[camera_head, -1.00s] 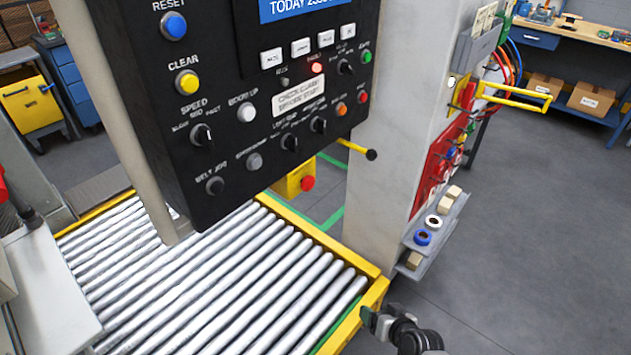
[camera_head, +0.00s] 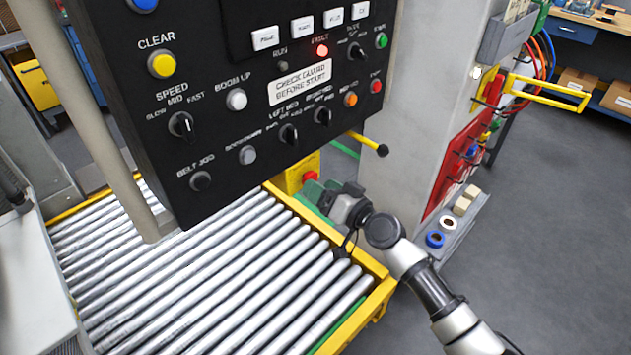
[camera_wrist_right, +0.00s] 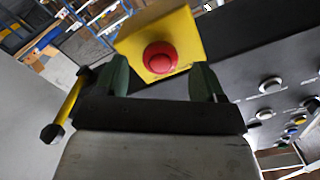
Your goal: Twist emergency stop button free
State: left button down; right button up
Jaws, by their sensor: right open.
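The red emergency stop button (camera_wrist_right: 160,57) sits on a yellow box (camera_wrist_right: 187,36), which shows large in the right wrist view. In the head view the yellow box (camera_head: 296,172) is below the black control panel, and the button (camera_head: 310,177) is partly hidden by my right gripper. My right gripper (camera_head: 322,196) is beside the button in the head view. In the wrist view its two green fingers (camera_wrist_right: 160,80) stand open, one on each side of the button's line, with nothing between them. The button appears just beyond the fingertips. My left gripper is not in view.
The black control panel (camera_head: 215,130) hangs above the roller conveyor (camera_head: 215,265). A yellow lever with a black knob (camera_head: 382,150) sticks out near my right gripper. A grey pillar (camera_head: 425,110) stands to the right. Open floor (camera_head: 560,220) lies further right.

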jog(key=shift+x, duration=1.2)
jog(key=c, duration=0.9)
jog(key=shift+m, duration=0.3)
jog(key=shift+s+r+m, duration=0.1)
jog(key=shift+m, duration=2.4)
